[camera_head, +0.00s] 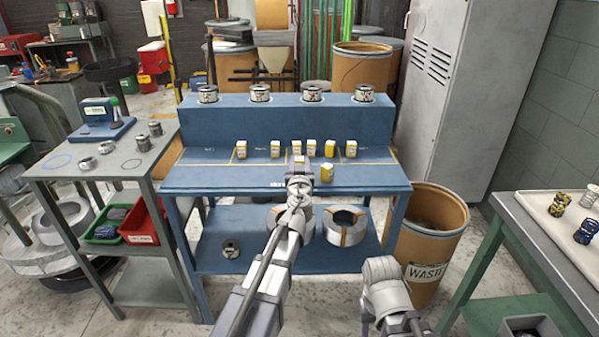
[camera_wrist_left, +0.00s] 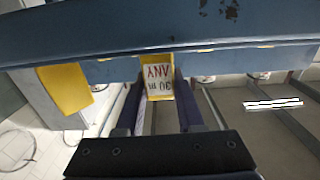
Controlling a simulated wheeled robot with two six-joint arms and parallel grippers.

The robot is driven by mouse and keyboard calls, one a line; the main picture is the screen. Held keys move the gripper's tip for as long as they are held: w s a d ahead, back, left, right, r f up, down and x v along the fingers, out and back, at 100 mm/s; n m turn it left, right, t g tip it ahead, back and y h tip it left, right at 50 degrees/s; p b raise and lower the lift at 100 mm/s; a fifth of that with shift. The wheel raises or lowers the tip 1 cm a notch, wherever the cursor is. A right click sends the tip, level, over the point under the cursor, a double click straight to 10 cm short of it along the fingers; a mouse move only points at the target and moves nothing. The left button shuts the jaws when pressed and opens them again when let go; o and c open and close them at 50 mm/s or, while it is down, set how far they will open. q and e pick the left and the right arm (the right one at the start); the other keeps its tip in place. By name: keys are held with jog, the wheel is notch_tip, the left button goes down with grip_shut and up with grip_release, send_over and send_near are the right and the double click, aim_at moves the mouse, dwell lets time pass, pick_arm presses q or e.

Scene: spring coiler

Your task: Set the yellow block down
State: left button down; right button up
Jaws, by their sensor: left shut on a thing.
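My left gripper (camera_head: 299,172) is over the front part of the blue bench (camera_head: 240,178). It is shut on a yellow block (camera_wrist_left: 158,82) with a white label, which sits between its two fingers in the left wrist view. In the head view the gripper largely hides this block, and I cannot tell whether it touches the bench. Another yellow block (camera_head: 327,173) stands just right of the gripper. Several more yellow blocks, one of them (camera_head: 241,149) at the left, stand in a row behind. My right gripper (camera_head: 380,268) is low at the right, its fingers unclear.
Several metal canisters, one of them (camera_head: 260,92), stand on the raised back shelf. A grey side table (camera_head: 110,165) is at left. A waste drum (camera_head: 440,225) and a table with springs (camera_head: 540,215) are at right. The bench's front left is clear.

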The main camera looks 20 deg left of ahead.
pick_arm(q)
jog(key=shift+f, duration=0.35)
jog(key=shift+f, duration=0.3)
jog(key=c, duration=0.5)
grip_release()
jog(key=shift+r, duration=0.1)
jog(key=shift+s, duration=0.1)
jog(key=v, duration=0.7)
jog(key=shift+s+a+b, duration=0.2)
jog(key=shift+s+b, duration=0.15)
jog(key=shift+s, duration=0.15)
jog(key=shift+o, duration=0.3)
jog(key=shift+w+r+p, duration=0.15)
jog(key=shift+w+p, duration=0.1)
jog(key=shift+w, duration=0.5)
jog(key=shift+w+r+p, duration=0.15)
jog(key=shift+w+p, duration=0.1)
jog(key=shift+w, duration=0.5)
